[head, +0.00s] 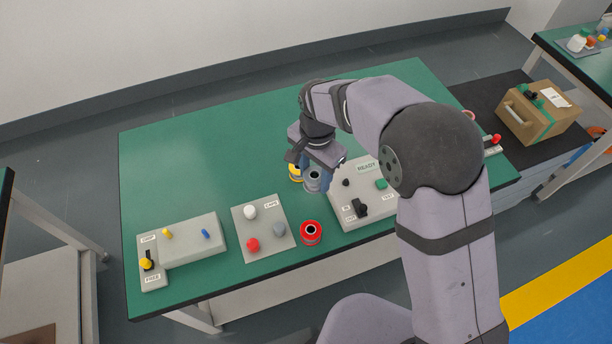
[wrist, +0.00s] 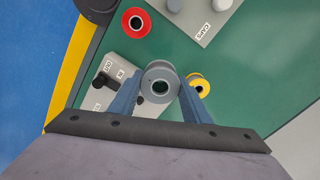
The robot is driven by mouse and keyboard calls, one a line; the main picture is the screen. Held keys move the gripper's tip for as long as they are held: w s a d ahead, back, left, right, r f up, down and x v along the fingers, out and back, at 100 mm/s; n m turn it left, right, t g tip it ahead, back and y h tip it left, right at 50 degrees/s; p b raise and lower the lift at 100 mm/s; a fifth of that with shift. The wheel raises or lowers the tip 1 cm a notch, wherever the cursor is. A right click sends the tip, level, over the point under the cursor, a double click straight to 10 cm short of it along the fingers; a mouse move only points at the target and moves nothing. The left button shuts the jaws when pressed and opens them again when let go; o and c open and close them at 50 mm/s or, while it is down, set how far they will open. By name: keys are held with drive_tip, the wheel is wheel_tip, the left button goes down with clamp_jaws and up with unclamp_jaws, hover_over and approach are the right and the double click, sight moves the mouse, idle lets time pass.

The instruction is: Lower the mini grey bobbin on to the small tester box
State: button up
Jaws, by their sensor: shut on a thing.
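The mini grey bobbin (wrist: 161,85) sits between the two blue fingers of my gripper (wrist: 160,98) in the wrist view. In the head view the grey bobbin (head: 312,182) shows under my gripper (head: 322,172), by the left edge of the small tester box (head: 342,210). The tester box is grey, with a READY label, a black switch (head: 359,208) and a green button (head: 381,184). My gripper is shut on the bobbin. The height of the bobbin above the table is hard to tell. My arm hides the right part of the box.
A yellow bobbin (head: 295,172) stands just left of the grey one. A red bobbin (head: 311,232) stands near the front edge. A caps board (head: 262,240) and a clamp block (head: 190,240) lie to the left. The back left of the green table (head: 200,150) is clear.

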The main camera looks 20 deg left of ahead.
drive_tip(key=m+p, duration=0.2)
drive_tip(key=p, duration=0.4)
approach(347, 179)
drive_tip(key=s, duration=0.4)
drive_tip(key=w, duration=0.2)
drive_tip(key=w+n, duration=0.1)
drive_tip(key=shift+w+f+n, duration=0.3)
drive_tip(key=shift+w+f, duration=0.1)
drive_tip(key=shift+w+r+n, duration=0.1)
drive_tip(key=shift+n, duration=0.4)
drive_tip(key=shift+f, duration=0.25)
drive_tip(key=shift+f+b, duration=2.4)
drive_tip(key=shift+f, duration=0.9)
drive_tip(key=shift+f, duration=0.1)
